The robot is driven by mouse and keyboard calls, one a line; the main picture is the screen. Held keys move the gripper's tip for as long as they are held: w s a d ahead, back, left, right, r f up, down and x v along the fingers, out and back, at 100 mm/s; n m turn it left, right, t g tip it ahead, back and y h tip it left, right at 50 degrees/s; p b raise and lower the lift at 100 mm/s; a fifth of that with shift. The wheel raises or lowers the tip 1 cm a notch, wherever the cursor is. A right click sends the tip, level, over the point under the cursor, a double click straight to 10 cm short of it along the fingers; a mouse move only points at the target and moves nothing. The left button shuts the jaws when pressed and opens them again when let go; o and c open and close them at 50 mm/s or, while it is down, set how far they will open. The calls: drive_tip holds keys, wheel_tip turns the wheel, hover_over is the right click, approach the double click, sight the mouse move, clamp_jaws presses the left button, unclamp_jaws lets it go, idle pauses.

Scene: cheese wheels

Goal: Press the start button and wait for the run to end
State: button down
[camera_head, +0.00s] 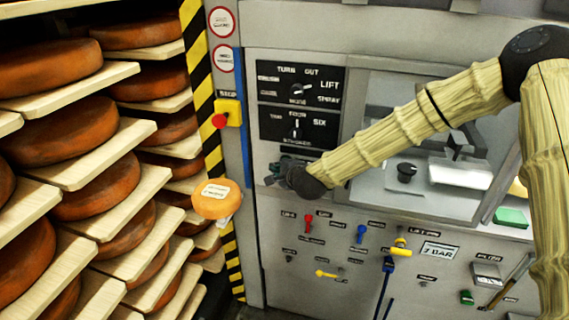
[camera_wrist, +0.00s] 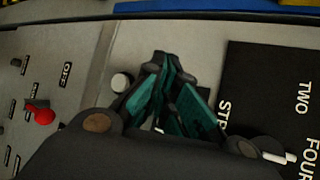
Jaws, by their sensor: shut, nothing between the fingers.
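My gripper (camera_head: 277,170) is shut and empty, at the grey machine front just below the lower black dial panel (camera_head: 278,126). In the wrist view its teal-padded fingers (camera_wrist: 164,62) meet at the tips. A round pale button (camera_wrist: 121,82) sits on the grey panel just left of the fingertips; I cannot read a label on it. I cannot tell whether the fingers touch the panel. In the head view my gripper hides this spot. The upper dial panel (camera_head: 276,83) has its pointer towards LIFT. The lower dial points up at FOUR.
Shelves with cheese wheels (camera_head: 98,187) fill the left. A red stop button (camera_head: 220,121) on a yellow box is on the post. An orange labelled disc (camera_head: 217,199) stands out below it. Valves, including a red one (camera_head: 304,225) and a blue one (camera_head: 361,233), line the lower panel.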

drive_tip(key=shift+w, duration=0.1)
drive_tip(key=shift+w+d, duration=0.1)
drive_tip(key=shift+w, duration=0.2)
drive_tip(key=shift+w+d+b, duration=0.15)
drive_tip(key=shift+w+b, duration=0.2)
drive_tip(key=shift+b, duration=0.05)
idle(0.9)
drive_tip(key=shift+s, duration=0.1)
drive_tip(key=shift+s+a, duration=0.25)
drive_tip(key=shift+s, duration=0.45)
drive_tip(key=s, duration=0.1)
drive_tip(key=s+a, duration=0.1)
drive_tip(key=s, duration=0.1)
drive_tip(key=s+b, duration=0.1)
drive_tip(key=shift+s+a, duration=0.3)
drive_tip(key=shift+s, duration=0.05)
idle(0.4)
drive_tip(key=shift+f, duration=0.1)
idle(0.3)
